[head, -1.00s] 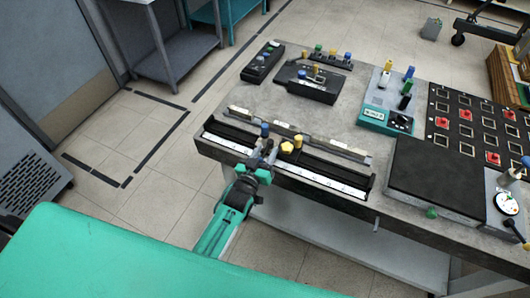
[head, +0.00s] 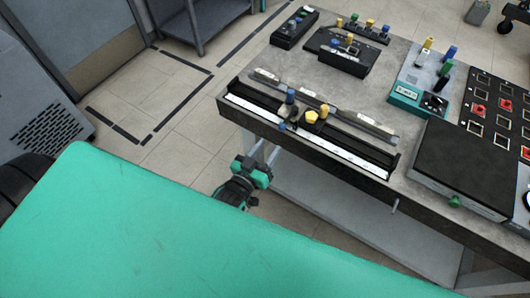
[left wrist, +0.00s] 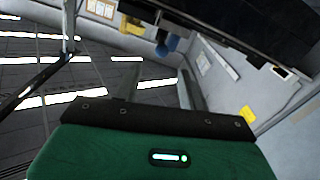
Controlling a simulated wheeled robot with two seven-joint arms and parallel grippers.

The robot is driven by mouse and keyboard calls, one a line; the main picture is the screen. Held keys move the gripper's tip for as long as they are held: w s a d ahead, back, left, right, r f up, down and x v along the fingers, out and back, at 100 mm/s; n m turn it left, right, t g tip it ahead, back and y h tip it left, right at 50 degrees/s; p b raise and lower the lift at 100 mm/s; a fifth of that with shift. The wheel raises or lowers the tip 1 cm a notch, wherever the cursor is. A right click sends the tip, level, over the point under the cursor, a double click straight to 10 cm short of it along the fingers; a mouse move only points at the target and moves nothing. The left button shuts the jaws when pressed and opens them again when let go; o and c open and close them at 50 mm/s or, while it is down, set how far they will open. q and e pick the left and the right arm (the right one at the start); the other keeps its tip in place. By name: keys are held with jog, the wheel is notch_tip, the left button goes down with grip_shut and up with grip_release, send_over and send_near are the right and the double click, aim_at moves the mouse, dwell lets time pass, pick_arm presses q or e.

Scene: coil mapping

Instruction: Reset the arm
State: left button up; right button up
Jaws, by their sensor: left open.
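My left gripper (head: 262,155) is open and empty in the head view, in front of the table's near edge and below the black rail unit (head: 310,138). Its two fingers are apart and point toward the table. In the left wrist view the fingers (left wrist: 158,92) are also spread with nothing between them. The rail unit carries a blue knob (head: 290,96) and a yellow knob (head: 312,117), both upright and apart from the gripper. My right gripper is not in view.
The grey table (head: 405,180) holds a black box with knobs (head: 345,50), a teal-fronted panel (head: 418,100), a flat black panel (head: 466,165) and a board with red buttons (head: 500,115). Open floor (head: 165,88) lies left of the table. A grey shelf (head: 190,25) stands behind.

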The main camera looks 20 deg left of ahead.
pick_arm(q)
jog(key=shift+s, duration=0.35)
dwell(0.3)
jog(key=s+f+g, duration=0.3)
jog(key=f, duration=0.7)
jog(key=s+a+f+m+g, duration=0.1)
jog(key=s+f+g, duration=0.15)
jog(key=f, duration=0.75)
jog(key=s+f+g, duration=0.2)
jog(key=s+f, duration=0.2)
jog(key=f, duration=0.7)
jog(key=s+a+f+g+y, duration=0.1)
jog(key=s+a+f+g, duration=0.1)
jog(key=s+f, duration=0.4)
jog(key=s+a+f+m+g+y, duration=0.1)
jog(key=s+a+f+g, duration=0.2)
jog(key=s+f, duration=0.4)
jog(key=s+a+f+g, duration=0.3)
jog(key=s+f, duration=0.3)
jog(key=s, duration=0.9)
jog(key=shift+s+f+m+g+y, duration=0.3)
jog(key=shift+m+g+y, duration=0.1)
jog(key=shift+g, duration=0.25)
jog(key=shift+w, duration=0.1)
